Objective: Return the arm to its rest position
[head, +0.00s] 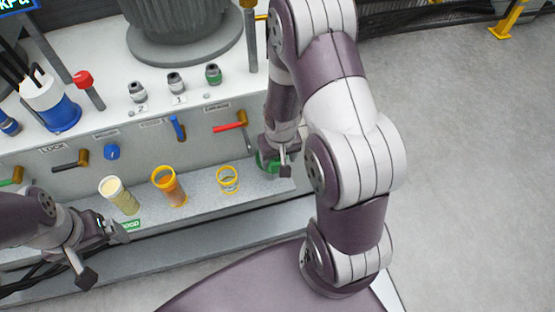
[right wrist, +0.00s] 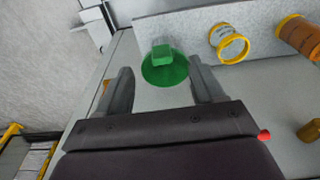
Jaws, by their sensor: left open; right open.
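My right gripper (head: 278,164) is over the right end of the grey ledge (head: 205,196) in the head view. In the right wrist view its fingers (right wrist: 162,82) are apart, with a green round piece with a block-like top (right wrist: 166,70) seen between and beyond them. I cannot tell whether they touch it. In the head view the green piece (head: 266,163) is partly hidden behind the gripper. My right arm (head: 345,120) reaches up and over from the front. My left gripper (head: 103,254) is open and empty at the lower left, in front of the ledge.
On the ledge stand a yellow ring-like cup (head: 228,180), an orange cup (head: 169,186) and a pale cup (head: 120,196). Levers, including a red one (head: 229,127), stick out of the panel behind. Fittings (head: 176,83) stand above.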

